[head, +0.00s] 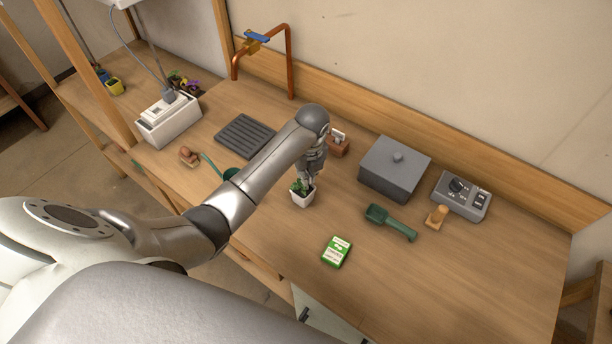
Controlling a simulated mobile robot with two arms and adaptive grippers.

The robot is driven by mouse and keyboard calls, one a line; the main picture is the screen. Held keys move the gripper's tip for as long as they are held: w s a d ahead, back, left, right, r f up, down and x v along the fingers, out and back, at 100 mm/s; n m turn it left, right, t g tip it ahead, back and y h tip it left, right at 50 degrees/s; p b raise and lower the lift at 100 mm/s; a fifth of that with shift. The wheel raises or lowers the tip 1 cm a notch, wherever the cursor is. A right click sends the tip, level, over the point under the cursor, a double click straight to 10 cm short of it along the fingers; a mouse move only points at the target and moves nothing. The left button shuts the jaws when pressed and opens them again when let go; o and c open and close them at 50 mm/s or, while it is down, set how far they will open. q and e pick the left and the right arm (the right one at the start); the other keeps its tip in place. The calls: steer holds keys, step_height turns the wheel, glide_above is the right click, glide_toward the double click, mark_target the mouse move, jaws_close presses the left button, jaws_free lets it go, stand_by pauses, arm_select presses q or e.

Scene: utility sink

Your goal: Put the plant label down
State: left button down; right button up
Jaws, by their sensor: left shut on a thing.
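My left gripper (310,174) points down just above a small white pot (302,199) with a green plant (299,186). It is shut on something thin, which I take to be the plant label. The label itself is hidden by the fingers or too small to make out. I cannot tell whether its lower end touches the plant or the soil. My right gripper is not in view.
Right of the pot are a green scoop (388,221), a grey lidded box (395,168) and a control box (462,195). A green packet (336,252) lies in front. A brown block (338,146) stands behind the gripper. The front right tabletop (470,290) is clear.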

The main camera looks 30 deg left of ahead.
arm_select(q)
step_height(320, 180, down, 2)
steer(key=shift+f, duration=0.5)
steer(key=c, duration=1.9)
jaws_free()
steer(key=shift+c, duration=0.2)
steer(key=o, duration=0.3)
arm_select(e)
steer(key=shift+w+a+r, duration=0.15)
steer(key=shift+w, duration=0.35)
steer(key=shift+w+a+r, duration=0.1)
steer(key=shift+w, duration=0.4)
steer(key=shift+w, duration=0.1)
